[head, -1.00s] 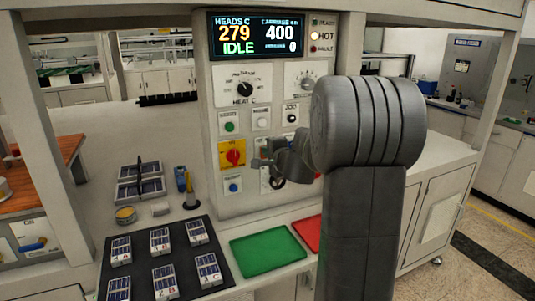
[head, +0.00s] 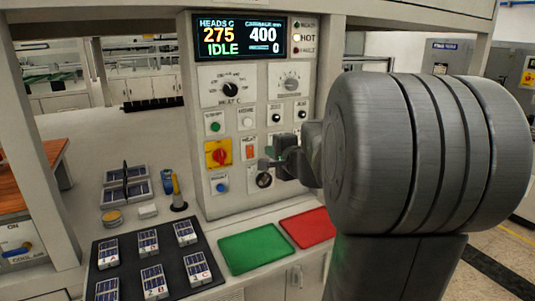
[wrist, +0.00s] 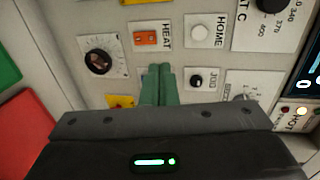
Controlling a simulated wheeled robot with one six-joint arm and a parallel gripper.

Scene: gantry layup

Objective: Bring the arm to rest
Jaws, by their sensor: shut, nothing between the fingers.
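I cannot tell whether the fingertips touch the panel. My arm's large grey joint fills the right of the head view and hides part of the panel's surroundings.
The display (head: 243,36) reads 275, IDLE, 400 and 0, and the HOT lamp (head: 297,38) is lit. Below the panel lie a green mat (head: 254,248) and a red mat (head: 308,227). A dark tray (head: 186,263) with several small panels is at lower left.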

